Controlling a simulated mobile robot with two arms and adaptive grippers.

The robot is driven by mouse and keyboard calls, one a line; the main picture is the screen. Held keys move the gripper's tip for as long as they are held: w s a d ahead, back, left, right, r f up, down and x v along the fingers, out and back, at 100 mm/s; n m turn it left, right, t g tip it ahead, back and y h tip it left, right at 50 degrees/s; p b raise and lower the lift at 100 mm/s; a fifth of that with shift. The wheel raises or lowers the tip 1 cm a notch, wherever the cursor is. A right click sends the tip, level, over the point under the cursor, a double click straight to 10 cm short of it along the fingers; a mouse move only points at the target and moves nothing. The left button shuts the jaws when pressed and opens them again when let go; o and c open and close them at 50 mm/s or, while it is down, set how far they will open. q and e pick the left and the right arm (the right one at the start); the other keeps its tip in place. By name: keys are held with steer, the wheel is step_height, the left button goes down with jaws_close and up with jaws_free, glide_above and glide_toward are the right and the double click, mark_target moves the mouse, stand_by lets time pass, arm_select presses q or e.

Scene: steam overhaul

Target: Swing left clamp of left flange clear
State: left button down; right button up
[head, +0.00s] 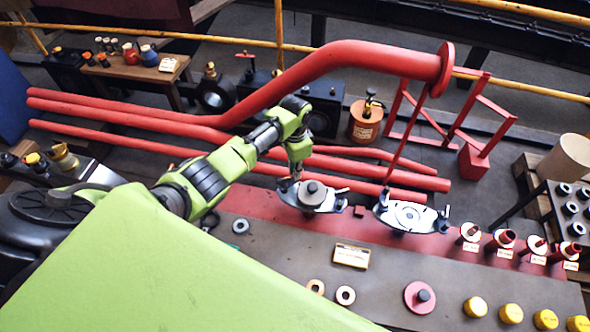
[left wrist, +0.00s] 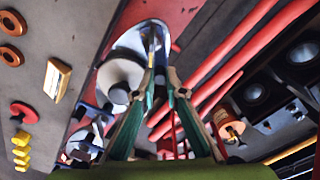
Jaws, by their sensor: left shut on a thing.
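In the left wrist view, the green-padded fingers (left wrist: 161,85) close around the clamp's thin metal rod (left wrist: 152,42), over the shiny plate. The flange's round knob (left wrist: 118,78) is beside the fingers. A second pale flange (head: 408,216) stands apart to the right, with upright clamps at its ends.
Red pipes (head: 150,122) run behind the bench, and a thick one rises to a disc. A wooden label block (head: 351,256), rings (head: 345,295), a red disc (head: 420,297) and yellow caps (head: 511,314) lie in front. Red fittings (head: 502,240) line the right.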

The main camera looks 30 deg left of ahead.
arm_select(q)
steer(key=shift+w+a+r+n+p, duration=0.15)
steer(key=shift+a+n+p, duration=0.15)
steer(key=shift+n+p, duration=0.45)
steer(key=shift+a+n+p, duration=0.4)
steer(key=shift+n+p, duration=0.05)
steer(key=shift+n, duration=0.7)
steer(key=shift+a+n+p, duration=0.4)
steer(key=shift+n, duration=0.75)
steer(key=shift+a+n+p, duration=0.4)
steer(key=shift+n+p, duration=0.05)
steer(key=shift+n, duration=0.7)
steer(key=c, duration=2.1)
jaws_free()
steer(key=shift+a, duration=0.1)
step_height(320, 180, up, 12)
steer(key=shift+f, duration=0.1)
